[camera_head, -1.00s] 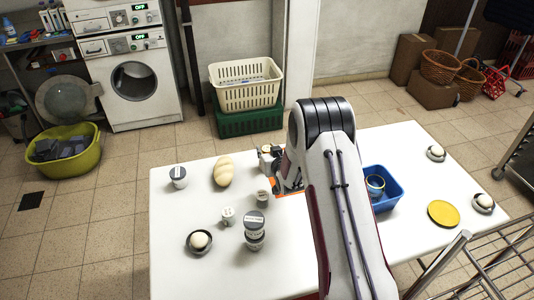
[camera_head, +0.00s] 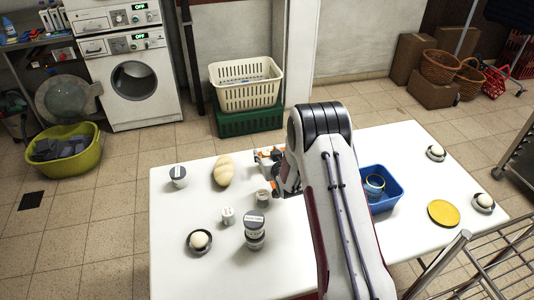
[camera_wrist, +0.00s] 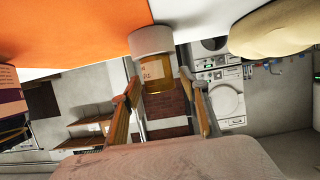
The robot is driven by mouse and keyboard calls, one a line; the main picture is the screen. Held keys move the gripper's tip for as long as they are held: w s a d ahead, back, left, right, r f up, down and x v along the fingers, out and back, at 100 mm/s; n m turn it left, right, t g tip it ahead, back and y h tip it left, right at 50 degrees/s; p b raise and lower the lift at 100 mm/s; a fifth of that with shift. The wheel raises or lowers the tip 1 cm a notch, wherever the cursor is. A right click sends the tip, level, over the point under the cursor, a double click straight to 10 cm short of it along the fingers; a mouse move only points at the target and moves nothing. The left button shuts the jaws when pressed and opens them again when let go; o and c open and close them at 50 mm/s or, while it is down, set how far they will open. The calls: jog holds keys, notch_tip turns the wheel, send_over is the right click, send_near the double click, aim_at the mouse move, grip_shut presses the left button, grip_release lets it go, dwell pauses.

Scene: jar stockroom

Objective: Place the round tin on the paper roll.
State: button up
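In the wrist view, which is upside down, a white paper roll (camera_wrist: 150,40) stands upright on the white table. The round tin (camera_wrist: 157,71), tan with a printed label, sits against the roll's upper end and looks to be resting on it. My gripper (camera_wrist: 159,80) has its two fingers spread either side of the tin, with gaps showing between fingers and tin. In the head view my gripper (camera_head: 269,154) is at the table's back edge, right of the bread loaf; tin and roll are mostly hidden there.
The bread loaf (camera_head: 223,170) lies left of my gripper. A small grey-topped jar (camera_head: 263,197) stands close in front. A stacked pair of jars (camera_head: 254,230) and a bowl (camera_head: 199,242) are nearer. A blue bin (camera_head: 386,195) is right of my arm. An orange surface (camera_wrist: 70,30) is close beside.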

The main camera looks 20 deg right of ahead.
jog(key=shift+r, duration=0.15)
jog(key=shift+s+r, duration=0.2)
jog(key=shift+s, duration=0.3)
jog(key=v, duration=1.1)
jog(key=shift+r, duration=0.1)
dwell(0.6)
